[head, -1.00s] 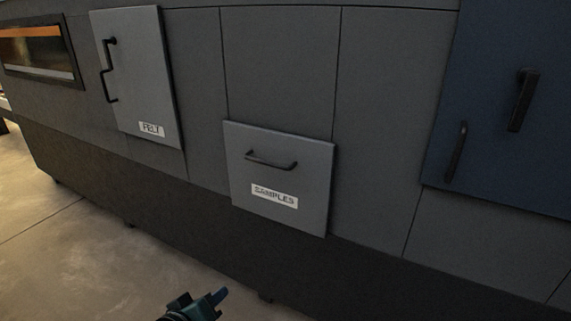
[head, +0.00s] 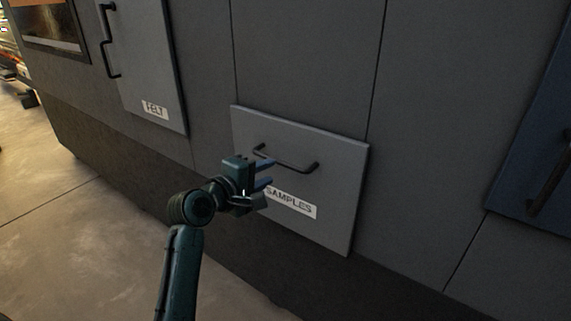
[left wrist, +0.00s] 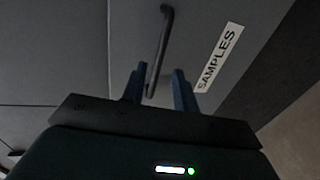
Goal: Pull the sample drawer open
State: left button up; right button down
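The sample drawer (head: 335,180) is a grey front panel with a "SAMPLES" label and a black bar handle (head: 300,167). It appears shut in the dark grey machine. My left gripper (head: 268,173) is open in front of the drawer, near the left end of the handle. In the left wrist view the two blue fingers (left wrist: 158,85) are spread, and the handle (left wrist: 160,50) runs away from between them, its near end close to the left finger. I cannot tell whether they touch. My right gripper is not in view.
A "FELT" door (head: 150,65) with a black handle is at the upper left. A dark blue panel (head: 530,170) with a handle is at the right. The floor (head: 70,240) at the lower left is clear.

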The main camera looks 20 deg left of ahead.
aim_at(283, 165)
pick_arm(q)
jog(key=x, duration=0.8)
grip_shut()
dwell(0.4)
